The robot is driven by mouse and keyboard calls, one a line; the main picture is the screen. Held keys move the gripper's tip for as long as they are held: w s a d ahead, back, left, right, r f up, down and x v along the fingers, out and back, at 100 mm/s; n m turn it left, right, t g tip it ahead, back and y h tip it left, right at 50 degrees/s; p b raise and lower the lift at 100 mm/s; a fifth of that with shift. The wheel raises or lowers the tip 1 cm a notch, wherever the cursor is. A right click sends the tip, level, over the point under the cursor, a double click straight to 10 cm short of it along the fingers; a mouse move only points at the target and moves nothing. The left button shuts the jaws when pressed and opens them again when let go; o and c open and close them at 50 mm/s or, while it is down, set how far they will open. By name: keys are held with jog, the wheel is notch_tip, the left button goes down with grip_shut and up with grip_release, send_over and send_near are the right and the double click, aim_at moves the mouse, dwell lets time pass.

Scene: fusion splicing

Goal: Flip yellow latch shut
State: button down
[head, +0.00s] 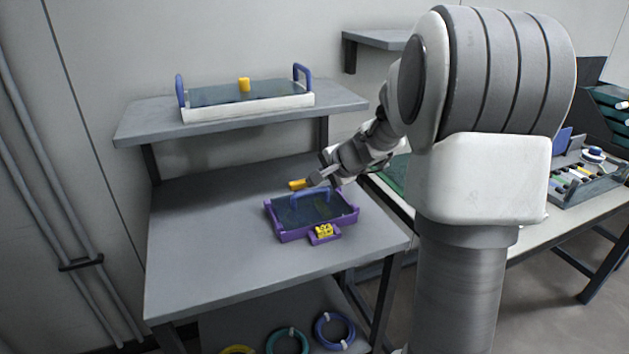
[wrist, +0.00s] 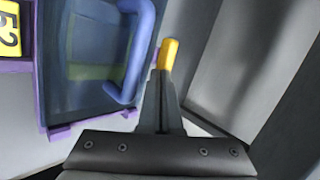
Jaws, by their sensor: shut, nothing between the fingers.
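A purple tray (head: 281,235) with a dark see-through lid (head: 300,212) sits on the grey table; its lid and blue handle also show in the wrist view (wrist: 131,55). The yellow latch (head: 298,184) is at the tray's back edge, slanting nearly flat in the head view. In the wrist view the latch (wrist: 169,54) stands just beyond my fingertips. My gripper (head: 316,178) is shut and empty, behind the blue handle and right beside the latch. I cannot tell whether the fingertips touch it. The latch's base is hidden.
A yellow number tag (head: 324,231) is on the tray's front. The table (head: 190,240) is clear left of the purple tray. Coloured coils (head: 334,331) lie below.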

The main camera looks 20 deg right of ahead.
jog(key=shift+w+d+n+g+y, duration=0.25)
jog(key=shift+n+y, duration=0.3)
jog(key=shift+n, duration=0.2)
jog(key=shift+w+d+n+g+y, duration=0.15)
jog(key=shift+n+g+y, duration=0.1)
jog(key=shift+n+y, duration=0.4)
dwell(0.9)
jog(key=shift+w+d+n+g+y+p, duration=0.1)
jog(key=shift+w+n+g+y+p, duration=0.2)
jog(key=shift+n, duration=0.35)
jog(key=shift+w+d+n+g+y+p, duration=0.1)
jog(key=shift+n+g+y+p, duration=0.25)
jog(key=shift+n, duration=0.3)
jog(key=shift+w+d+n+g+y+p, duration=0.1)
jog(key=shift+w+n+g+y+p, duration=0.2)
jog(key=shift+n+g+y+p, duration=0.4)
jog(key=shift+w+d+n+g+y+p, duration=0.2)
jog(key=shift+n+g+p, duration=0.25)
jog(key=shift+n+p, duration=0.5)
jog(key=shift+w+a+p, duration=0.15)
jog(key=shift+w+p, duration=0.2)
jog(key=shift+w, duration=0.05)
dwell(0.7)
jog(key=shift+s+a, duration=0.1)
jog(key=shift+a, duration=0.05)
dwell(0.8)
jog(key=shift+s+a+b, duration=0.25)
jog(key=shift+a+b, duration=0.05)
jog(key=shift+a, duration=0.3)
